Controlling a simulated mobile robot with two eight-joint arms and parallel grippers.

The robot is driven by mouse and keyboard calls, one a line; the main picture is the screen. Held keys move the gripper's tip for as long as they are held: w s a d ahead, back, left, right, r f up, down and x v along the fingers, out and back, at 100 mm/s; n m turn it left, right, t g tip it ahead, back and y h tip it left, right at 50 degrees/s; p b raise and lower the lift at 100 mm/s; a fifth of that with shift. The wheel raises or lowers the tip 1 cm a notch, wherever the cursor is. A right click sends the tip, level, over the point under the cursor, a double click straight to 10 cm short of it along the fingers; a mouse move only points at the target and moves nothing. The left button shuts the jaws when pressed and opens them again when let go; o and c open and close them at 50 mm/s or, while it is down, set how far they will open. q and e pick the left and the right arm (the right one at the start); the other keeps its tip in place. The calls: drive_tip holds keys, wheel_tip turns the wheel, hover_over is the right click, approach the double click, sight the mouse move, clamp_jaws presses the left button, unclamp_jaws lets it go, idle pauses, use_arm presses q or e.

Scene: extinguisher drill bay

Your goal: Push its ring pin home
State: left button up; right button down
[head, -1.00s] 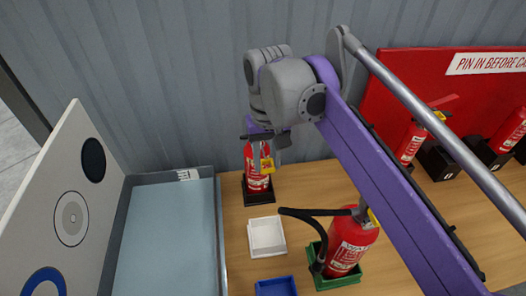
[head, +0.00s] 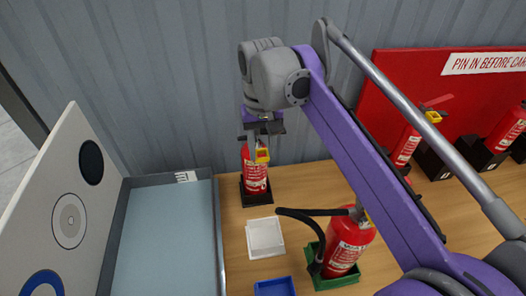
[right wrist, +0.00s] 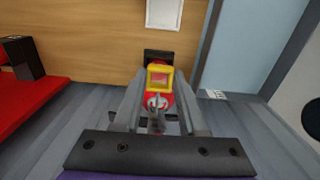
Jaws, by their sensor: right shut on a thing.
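A small red extinguisher (head: 255,178) stands upright in a black holder (head: 256,198) at the back of the wooden table. Its yellow square ring pin (head: 263,156) shows at the head, on the right side. My right gripper (head: 259,150) reaches down from above, its fingers at the extinguisher's head. In the right wrist view, the right gripper (right wrist: 159,82) has a finger on each side of the yellow ring pin (right wrist: 158,70) and is shut on it. The red top lies just below. How deep the pin sits is hidden. My left gripper is not in view.
A white tray (head: 280,237) and a blue tray (head: 274,289) lie in front. A larger extinguisher (head: 347,243) with a black hose stands in a green holder (head: 340,280). A grey-blue bay (head: 165,240) is at left, a red sign board (head: 385,85) at right.

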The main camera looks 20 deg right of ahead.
sight(257, 138)
drive_tip(key=shift+w+d, duration=0.15)
drive_tip(key=shift+w, duration=0.4)
drive_tip(key=shift+w+d+p, duration=0.2)
drive_tip(key=shift+w+p, duration=0.2)
drive_tip(key=shift+w, duration=0.45)
drive_tip(key=shift+w+d+p, duration=0.2)
drive_tip(key=shift+w+p, duration=0.2)
drive_tip(key=shift+w, duration=0.45)
drive_tip(key=shift+w+d+p, duration=0.2)
drive_tip(key=shift+w+p, duration=0.2)
drive_tip(key=shift+w, duration=0.45)
drive_tip(key=shift+w, duration=0.1)
drive_tip(key=shift+p, duration=0.55)
idle(0.4)
drive_tip(key=shift+c, duration=1.9)
unclamp_jaws()
wheel_tip(257, 138, up, 11)
drive_tip(key=p, duration=0.1)
drive_tip(key=shift+p, duration=0.4)
